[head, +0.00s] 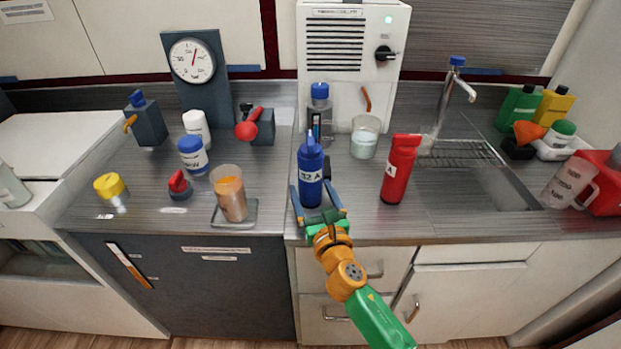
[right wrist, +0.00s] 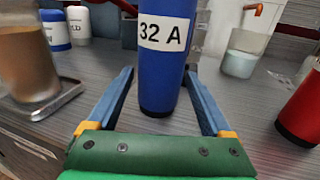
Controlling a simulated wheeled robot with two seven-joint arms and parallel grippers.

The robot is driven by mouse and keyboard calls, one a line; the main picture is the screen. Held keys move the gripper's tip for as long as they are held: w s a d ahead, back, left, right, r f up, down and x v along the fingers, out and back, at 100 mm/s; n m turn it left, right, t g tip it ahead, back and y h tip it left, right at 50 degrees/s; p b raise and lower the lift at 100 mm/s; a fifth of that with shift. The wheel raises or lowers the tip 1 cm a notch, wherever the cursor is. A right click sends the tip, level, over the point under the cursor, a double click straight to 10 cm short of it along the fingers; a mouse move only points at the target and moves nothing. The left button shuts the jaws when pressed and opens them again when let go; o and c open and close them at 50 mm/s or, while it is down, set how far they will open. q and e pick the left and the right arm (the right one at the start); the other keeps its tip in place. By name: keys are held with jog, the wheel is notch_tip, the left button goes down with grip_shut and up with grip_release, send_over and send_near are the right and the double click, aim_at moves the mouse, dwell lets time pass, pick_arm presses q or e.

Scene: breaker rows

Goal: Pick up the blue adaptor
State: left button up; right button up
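The blue adaptor (head: 311,172) stands upright on the grey worktop, marked "32 A" on a white label. It also fills the middle of the right wrist view (right wrist: 162,70). My right gripper (head: 314,190) is open, with one blue finger on each side of the adaptor's lower part. In the right wrist view (right wrist: 158,92) there are gaps between both fingers and the adaptor. The adaptor's top is out of the right wrist view. My left gripper is not in view.
A red cylinder (head: 398,170) stands to the right of the adaptor. A brown-filled beaker (head: 231,197) on a small tray stands to the left. A clear bottle (head: 319,116) and a beaker (head: 365,138) are behind. The sink (head: 470,190) is farther right.

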aim_at(309, 166)
grip_shut()
notch_tip(309, 166, up, 4)
jog(key=p, duration=0.3)
jog(key=shift+w, duration=0.15)
jog(key=s+r+p, duration=0.1)
jog(key=r, duration=0.1)
jog(key=s+r+p, duration=0.2)
jog(key=shift+s+r+p, duration=0.2)
jog(key=shift+s+p, duration=0.1)
jog(key=shift+s+r+p, duration=0.45)
jog(key=shift+s+r, duration=0.5)
jog(key=shift+s, duration=0.15)
jog(key=s+r, duration=0.2)
jog(key=s, duration=0.6)
jog(key=shift+s+r, duration=0.25)
jog(key=shift+r, duration=0.1)
